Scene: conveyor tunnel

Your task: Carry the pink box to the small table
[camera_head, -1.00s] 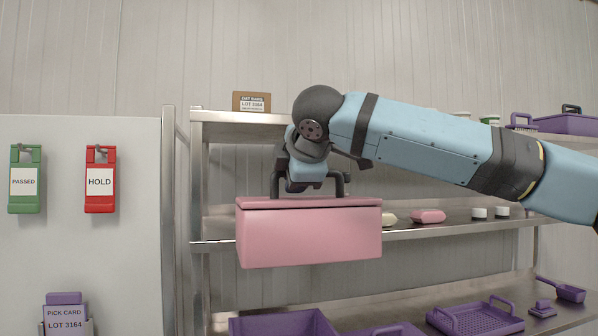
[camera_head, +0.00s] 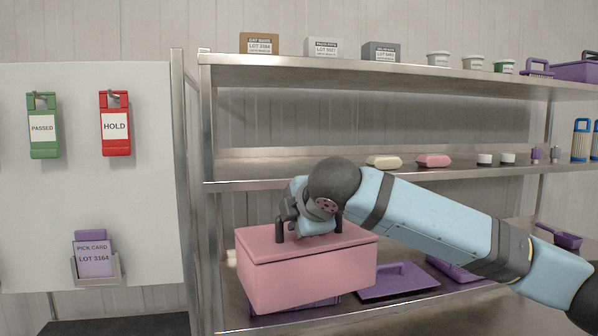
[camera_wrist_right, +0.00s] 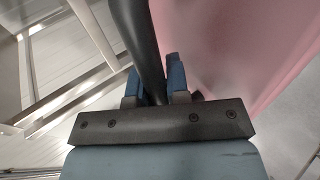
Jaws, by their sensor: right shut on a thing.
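The pink box (camera_head: 305,277) is a lidded box with a dark handle on top, in the middle of the head view. My right gripper (camera_head: 311,226) is over the lid, shut on the handle, and the box hangs from it in front of the shelf rack. In the right wrist view, the gripper's blue fingers (camera_wrist_right: 160,82) close on the dark handle bar (camera_wrist_right: 138,42), with the pink box (camera_wrist_right: 235,45) beside it. My left gripper is not in view. The small table is not in view.
A metal shelf rack (camera_head: 400,175) stands behind the box, with cartons, tubs and purple trays (camera_head: 398,281) on its shelves. A white panel at left holds a green PASSED tag (camera_head: 42,126), a red HOLD tag (camera_head: 115,124) and a pick card (camera_head: 94,257).

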